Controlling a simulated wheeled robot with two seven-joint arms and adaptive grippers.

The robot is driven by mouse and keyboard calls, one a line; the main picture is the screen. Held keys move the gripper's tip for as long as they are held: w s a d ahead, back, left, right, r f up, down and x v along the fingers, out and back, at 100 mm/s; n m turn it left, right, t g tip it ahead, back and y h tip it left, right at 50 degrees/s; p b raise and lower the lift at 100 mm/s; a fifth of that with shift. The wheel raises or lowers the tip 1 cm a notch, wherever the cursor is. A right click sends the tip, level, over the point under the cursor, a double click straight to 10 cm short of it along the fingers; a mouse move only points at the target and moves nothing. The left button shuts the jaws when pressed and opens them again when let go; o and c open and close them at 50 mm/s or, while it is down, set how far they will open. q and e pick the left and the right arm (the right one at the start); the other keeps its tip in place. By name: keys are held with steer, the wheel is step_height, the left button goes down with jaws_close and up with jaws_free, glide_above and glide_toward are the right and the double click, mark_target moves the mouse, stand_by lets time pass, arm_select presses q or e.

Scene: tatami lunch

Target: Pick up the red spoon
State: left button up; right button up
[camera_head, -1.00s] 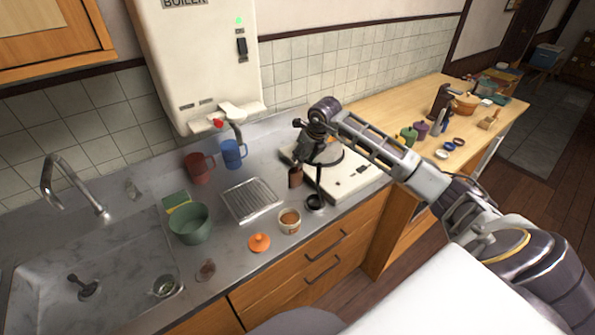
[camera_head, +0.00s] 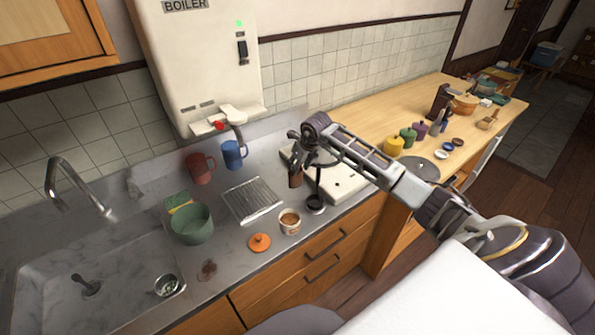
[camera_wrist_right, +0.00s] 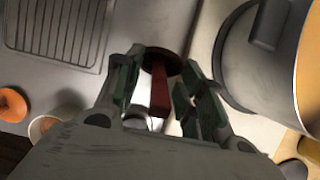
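My right gripper (camera_head: 305,158) hangs over the counter at the left edge of the stove in the head view. In the right wrist view its two fingers (camera_wrist_right: 160,95) stand apart. Between them is a red-brown shaft (camera_wrist_right: 160,92) with a dark, rounded end (camera_wrist_right: 165,60), which looks like the red spoon. Pale gaps show beside the shaft, and I see no clear grip on it. In the head view a brown piece (camera_head: 295,179) shows just below the gripper; it may be the same spoon. My left gripper is not in view.
A black round cup (camera_head: 315,204) and a white cup (camera_head: 290,221) stand close below the gripper. A large grey round vessel (camera_wrist_right: 250,65) is close at right in the wrist view.

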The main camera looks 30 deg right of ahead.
stand_by(0.4)
jaws_close()
steer(key=shift+r, duration=0.1)
steer(key=shift+v, duration=0.8)
steer(key=w+b+v, duration=0.1)
steer(key=b+v, duration=0.1)
steer(key=v, duration=0.8)
steer(key=s+a+b, duration=0.1)
steer(key=a+b, duration=0.1)
steer(key=a, duration=1.2)
steer(key=shift+r, duration=0.25)
steer(key=shift+s, duration=0.15)
